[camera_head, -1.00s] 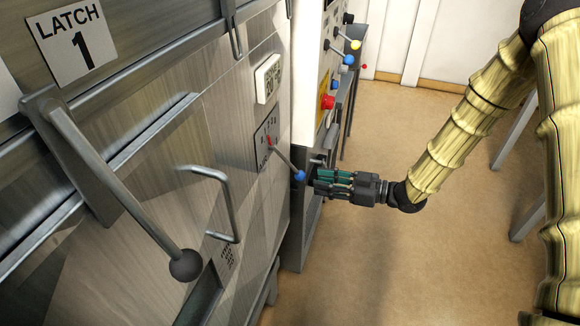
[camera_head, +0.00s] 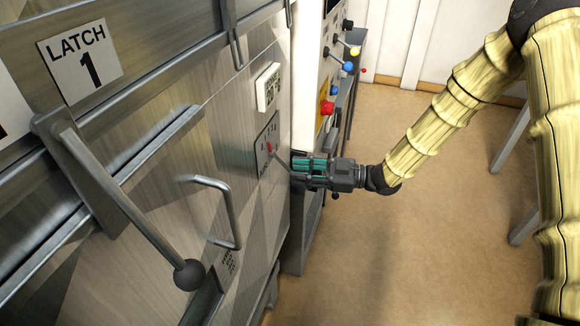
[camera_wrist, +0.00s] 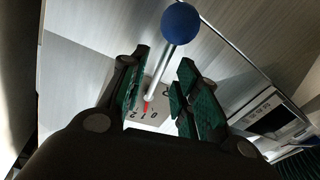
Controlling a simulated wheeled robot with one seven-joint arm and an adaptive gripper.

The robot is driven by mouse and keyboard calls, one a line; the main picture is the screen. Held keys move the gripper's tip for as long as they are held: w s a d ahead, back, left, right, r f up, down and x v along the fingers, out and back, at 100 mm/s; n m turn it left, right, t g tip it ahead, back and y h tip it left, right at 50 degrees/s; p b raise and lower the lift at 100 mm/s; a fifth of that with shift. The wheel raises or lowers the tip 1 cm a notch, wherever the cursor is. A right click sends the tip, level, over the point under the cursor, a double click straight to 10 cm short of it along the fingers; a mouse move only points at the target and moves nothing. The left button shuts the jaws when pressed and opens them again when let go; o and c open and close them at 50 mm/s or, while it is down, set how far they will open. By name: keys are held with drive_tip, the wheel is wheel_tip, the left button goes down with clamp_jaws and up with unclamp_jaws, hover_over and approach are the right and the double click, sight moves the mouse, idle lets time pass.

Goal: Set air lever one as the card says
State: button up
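The air lever is a thin metal rod (camera_head: 281,159) on a grey scale plate (camera_head: 266,146) with a red pointer. In the wrist view its blue ball (camera_wrist: 181,23) is at the top, and the rod (camera_wrist: 160,72) runs down to the plate (camera_wrist: 150,117), marked with numbers including 0, 1 and 2. The pointer is near the 1; its exact setting is unclear. My gripper (camera_head: 300,167) is at the lever's end and hides the ball in the head view. In the wrist view my gripper (camera_wrist: 160,88) is open, with green-padded fingers either side of the rod, gaps showing.
A white-framed panel (camera_head: 268,87) sits above the plate; its text is unreadable here. A bent handle (camera_head: 233,212) and a long latch lever with a dark ball (camera_head: 188,274) stick out at left. A control box with a red button (camera_head: 327,107) stands behind.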

sight(290, 170)
drive_tip(key=shift+w+a+p, duration=0.2)
drive_tip(key=shift+a+p, duration=0.1)
drive_tip(key=shift+a, duration=1.35)
drive_tip(key=shift+c, duration=0.3)
clamp_jaws()
